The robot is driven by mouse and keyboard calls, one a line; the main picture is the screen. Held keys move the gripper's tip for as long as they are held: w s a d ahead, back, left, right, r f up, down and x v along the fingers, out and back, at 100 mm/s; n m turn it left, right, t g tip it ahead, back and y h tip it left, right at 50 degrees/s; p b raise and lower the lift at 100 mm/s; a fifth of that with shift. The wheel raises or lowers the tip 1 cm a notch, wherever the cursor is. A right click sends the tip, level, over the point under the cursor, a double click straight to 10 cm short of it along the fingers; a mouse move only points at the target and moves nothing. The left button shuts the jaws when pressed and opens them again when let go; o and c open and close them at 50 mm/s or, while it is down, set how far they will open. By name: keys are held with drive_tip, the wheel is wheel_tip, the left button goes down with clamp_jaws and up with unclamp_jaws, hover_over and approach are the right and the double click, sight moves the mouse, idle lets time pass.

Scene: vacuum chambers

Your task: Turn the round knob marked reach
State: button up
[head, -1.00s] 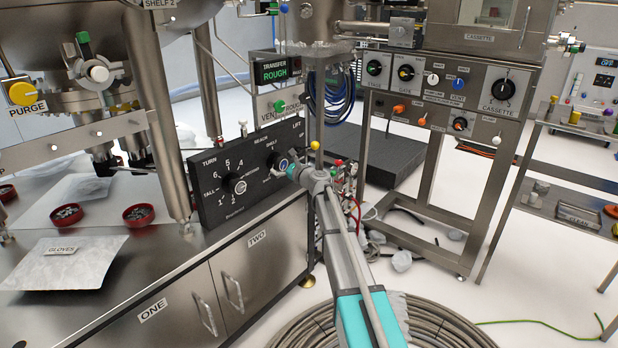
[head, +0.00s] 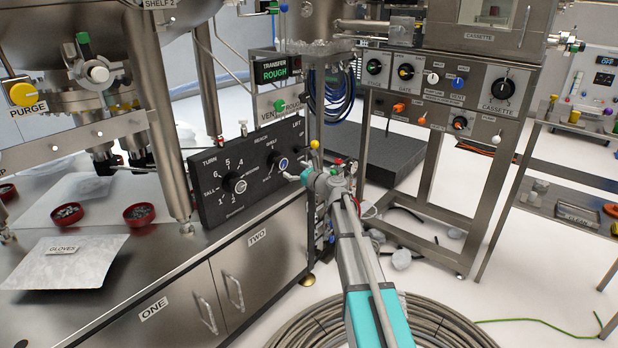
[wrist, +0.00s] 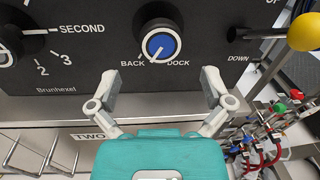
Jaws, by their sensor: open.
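The round reach knob (head: 276,161) is on the black control panel (head: 215,205), under the lettering REACH. In the wrist view the knob (wrist: 159,44) has a black rim, a blue face and a white pointer line angled down and left, between the words BACK and DOCK. My gripper (wrist: 160,88) is open and empty. Its two fingers are below the knob in the wrist view, one to each side, and apart from it. In the head view my gripper (head: 297,178) is just right of and below the knob.
The TURN knob (head: 235,183) is left on the same panel. A yellow-balled lever (wrist: 303,32) stands close on the right, with coloured valves and hoses (wrist: 275,125) below it. The steel cabinet (head: 180,290) lies under the panel.

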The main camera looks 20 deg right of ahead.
drive_tip(key=v, duration=0.7)
drive_tip(key=shift+a, duration=0.1)
idle(0.6)
drive_tip(key=s+a+f+n+g, duration=0.9)
drive_tip(key=s+a+f+n, duration=0.2)
drive_tip(key=s+n, duration=0.4)
drive_tip(key=s+d+f+n+g+h, duration=0.2)
drive_tip(key=s+n, duration=0.4)
drive_tip(key=s, duration=0.3)
drive_tip(key=s+d+f+n+g+h, duration=0.1)
drive_tip(key=s+f+n+g+h, duration=0.3)
drive_tip(key=s+n+h, duration=0.3)
drive_tip(key=shift+s+d+f+n, duration=0.35)
drive_tip(key=shift+s+f, duration=0.45)
drive_tip(key=shift+s, duration=0.45)
